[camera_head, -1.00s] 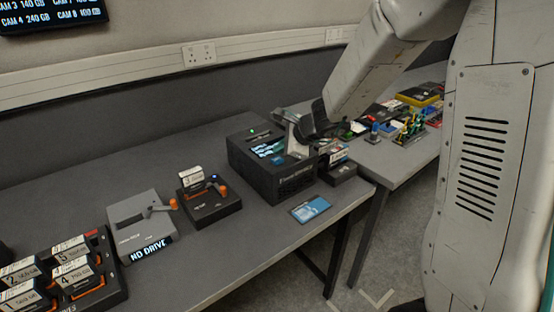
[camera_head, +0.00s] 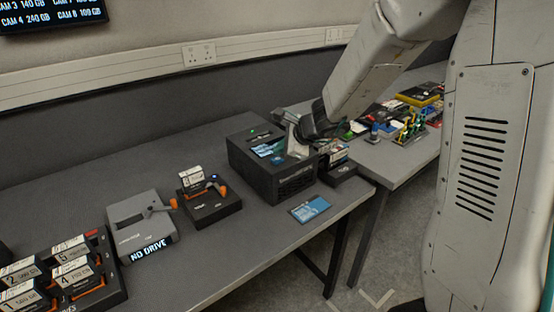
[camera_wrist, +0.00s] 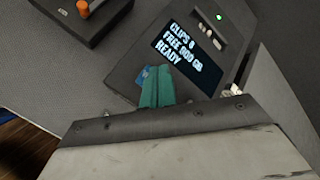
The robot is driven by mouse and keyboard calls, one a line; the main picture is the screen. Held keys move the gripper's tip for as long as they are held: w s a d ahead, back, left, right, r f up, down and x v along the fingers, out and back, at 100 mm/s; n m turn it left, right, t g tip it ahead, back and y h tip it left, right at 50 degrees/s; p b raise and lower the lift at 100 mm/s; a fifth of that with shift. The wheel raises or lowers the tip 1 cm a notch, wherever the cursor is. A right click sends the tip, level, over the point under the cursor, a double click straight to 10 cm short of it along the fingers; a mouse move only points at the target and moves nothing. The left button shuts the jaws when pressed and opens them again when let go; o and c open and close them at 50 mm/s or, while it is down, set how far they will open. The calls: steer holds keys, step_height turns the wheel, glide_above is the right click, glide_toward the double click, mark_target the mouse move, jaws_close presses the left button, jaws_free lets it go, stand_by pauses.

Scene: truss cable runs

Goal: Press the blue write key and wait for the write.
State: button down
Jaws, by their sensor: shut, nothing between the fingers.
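The black recorder box (camera_head: 270,170) stands near the right end of the near table. Its screen (camera_wrist: 183,50) ends in the word READY in the wrist view, and a small green light (camera_wrist: 220,17) is lit beyond it. The blue key (camera_wrist: 146,74) shows just beside and partly behind my fingertips, below the screen's left end. My gripper (camera_wrist: 157,88) is shut and empty, with its teal fingers together, pointing down at the key. I cannot tell whether the tips touch it.
A black dock with an orange lever (camera_head: 210,203) and a grey unit reading NO DRIVE (camera_head: 143,228) stand left of the box. A drive rack (camera_head: 112,290) is at the front left. A blue card (camera_head: 310,209) lies near the table edge.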

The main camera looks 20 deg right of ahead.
mark_target(280, 160)
steer(key=shift+f, duration=0.15)
steer(key=shift+f, duration=0.3)
steer(key=shift+f, duration=0.5)
stand_by(0.6)
steer(key=shift+r, duration=0.95)
steer(key=shift+r, duration=2.5)
